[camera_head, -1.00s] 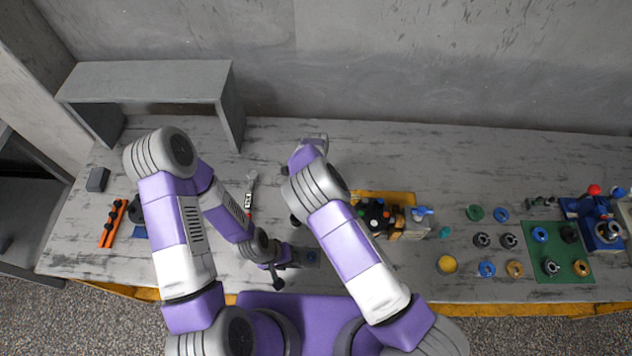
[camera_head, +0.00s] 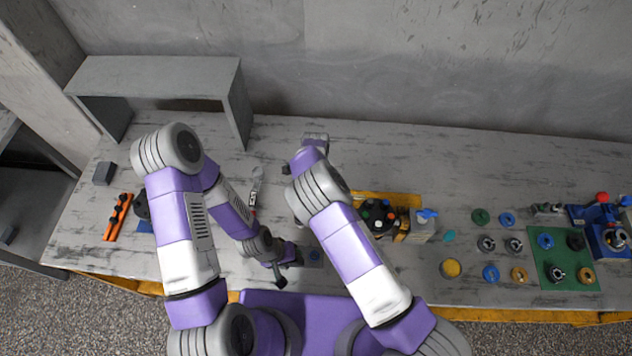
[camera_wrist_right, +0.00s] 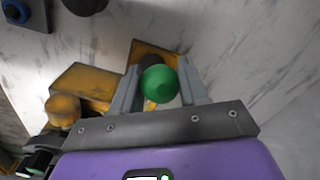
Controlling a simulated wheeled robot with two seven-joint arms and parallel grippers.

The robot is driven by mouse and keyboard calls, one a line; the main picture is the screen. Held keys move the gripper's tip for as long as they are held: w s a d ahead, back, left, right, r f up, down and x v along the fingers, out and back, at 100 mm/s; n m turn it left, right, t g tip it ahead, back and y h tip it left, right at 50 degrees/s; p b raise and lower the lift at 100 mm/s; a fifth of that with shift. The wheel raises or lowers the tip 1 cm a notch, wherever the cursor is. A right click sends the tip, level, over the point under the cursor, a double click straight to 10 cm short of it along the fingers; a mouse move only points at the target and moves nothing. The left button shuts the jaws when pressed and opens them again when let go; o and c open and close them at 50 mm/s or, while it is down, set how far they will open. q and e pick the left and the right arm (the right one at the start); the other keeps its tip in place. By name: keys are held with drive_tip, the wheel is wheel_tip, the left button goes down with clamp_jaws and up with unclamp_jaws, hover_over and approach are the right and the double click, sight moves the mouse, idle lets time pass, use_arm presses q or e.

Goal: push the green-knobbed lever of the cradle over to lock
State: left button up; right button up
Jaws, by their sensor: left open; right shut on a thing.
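The green knob (camera_wrist_right: 160,84) of the lever shows in the right wrist view, between the two grey fingers of my right gripper (camera_wrist_right: 160,90). The gripper is shut on the knob. Yellow-orange cradle parts (camera_wrist_right: 88,84) lie behind and to the left of it; the lever's shaft is mostly hidden under the knob. In the head view my right arm covers the right gripper and the lever. My left gripper (camera_head: 288,270) is open and empty, low over the front of the table, left of the right forearm.
Several coloured rings and a green mat (camera_head: 560,282) fill the right side. The back middle is clear.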

drive_tip(key=shift+a, duration=0.2)
use_arm(q)
drive_tip(key=shift+f, duration=0.25)
use_arm(e)
drive_tip(key=shift+a+f, duration=0.35)
drive_tip(key=shift+a, duration=0.15)
drive_tip(key=o, duration=0.7)
wheel_tip(320, 180, up, 6)
drive_tip(key=p, duration=0.4)
drive_tip(key=shift+p, duration=0.4)
use_arm(q)
wheel_tip(320, 180, up, 5)
drive_tip(key=shift+r, duration=0.1)
